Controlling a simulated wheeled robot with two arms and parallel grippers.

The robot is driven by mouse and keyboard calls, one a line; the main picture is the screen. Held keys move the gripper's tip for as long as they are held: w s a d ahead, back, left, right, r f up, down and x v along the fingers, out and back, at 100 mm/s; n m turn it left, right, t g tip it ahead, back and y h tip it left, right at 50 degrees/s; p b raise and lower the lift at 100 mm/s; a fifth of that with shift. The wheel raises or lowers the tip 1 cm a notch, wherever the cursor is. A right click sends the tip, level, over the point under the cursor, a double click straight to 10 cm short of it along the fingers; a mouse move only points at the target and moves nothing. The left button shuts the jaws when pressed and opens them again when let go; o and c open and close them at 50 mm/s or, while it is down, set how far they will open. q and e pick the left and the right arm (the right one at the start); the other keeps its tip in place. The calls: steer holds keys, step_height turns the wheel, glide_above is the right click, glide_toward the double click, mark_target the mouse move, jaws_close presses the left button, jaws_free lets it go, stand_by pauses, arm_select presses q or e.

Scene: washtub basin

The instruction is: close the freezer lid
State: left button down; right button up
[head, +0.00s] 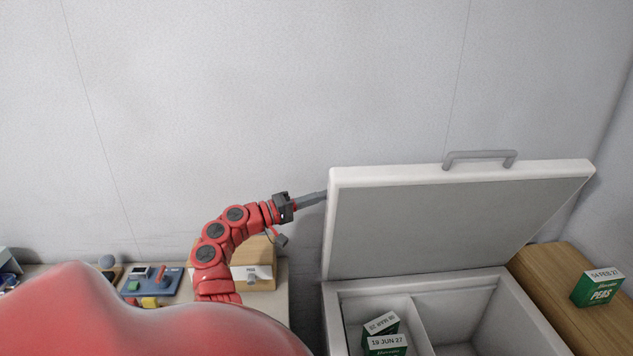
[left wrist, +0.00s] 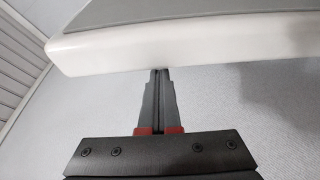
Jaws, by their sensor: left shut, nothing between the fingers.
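The freezer lid (head: 450,225) stands raised and tilted up at the back of the white chest freezer (head: 335,316). A grey handle (head: 480,155) sits on its top edge. My left gripper (head: 322,195) is beside the lid's left edge, near its upper left corner. Its fingers are shut and empty. In the left wrist view the closed fingertips (left wrist: 161,72) reach to the lid's white edge (left wrist: 150,52); the tips are partly hidden there, and I cannot tell whether they touch. My right gripper is in neither view.
Inside the freezer, boxes (head: 386,343) lie in the left compartment. A green peas box (head: 598,287) stands on a wooden surface (head: 550,270) at the right. At the left, a table holds a blue tray (head: 150,283) and a wooden box (head: 258,262). The wall is close behind.

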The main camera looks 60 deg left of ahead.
arm_select(q)
steer(key=s+d+f+m+b, duration=0.2)
steer(key=s+d+f+b, duration=0.1)
steer(key=d, duration=0.4)
steer(key=s+d+f+m+t+h+b, duration=0.1)
steer(key=s+d+f+m+b, duration=0.1)
steer(key=s+d+f+b, duration=0.2)
steer(key=shift+s+d+f, duration=0.2)
steer(key=shift+d+f, duration=0.25)
steer(key=shift+d, duration=1.35)
